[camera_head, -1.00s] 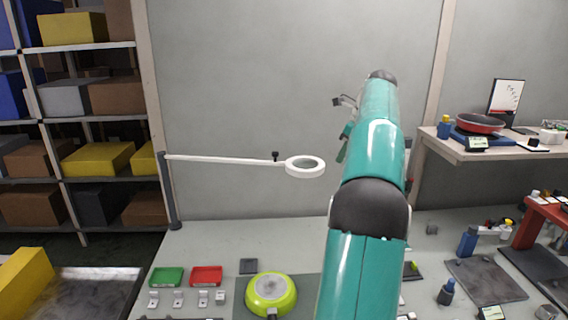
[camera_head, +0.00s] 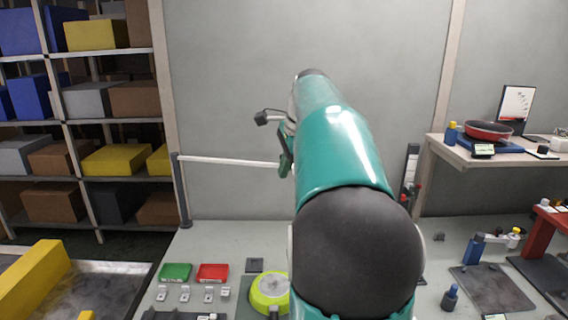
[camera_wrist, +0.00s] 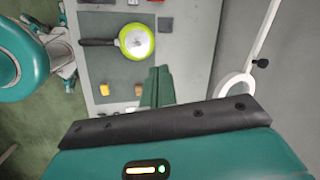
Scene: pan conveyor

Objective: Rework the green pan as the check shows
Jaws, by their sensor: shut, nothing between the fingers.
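The green pan (camera_head: 268,291) lies on the bench at the bottom of the head view, its right side hidden by my arm. In the wrist view the green pan (camera_wrist: 137,40) shows whole, with a grey inside and a dark handle (camera_wrist: 97,42) pointing left. My gripper (camera_wrist: 157,72) shows in the wrist view as two green fingers together, shut and empty. It is apart from the pan, in the air above the bench. In the head view my gripper (camera_head: 285,160) is partly hidden by my arm. The content of the check is too small to read.
A white ring lamp (camera_wrist: 235,88) on an arm stands near my gripper. Green (camera_head: 175,272) and red (camera_head: 213,273) trays lie left of the pan. A yellow block (camera_wrist: 104,90) lies on the mat. A red pan (camera_head: 488,131) sits on the right side table.

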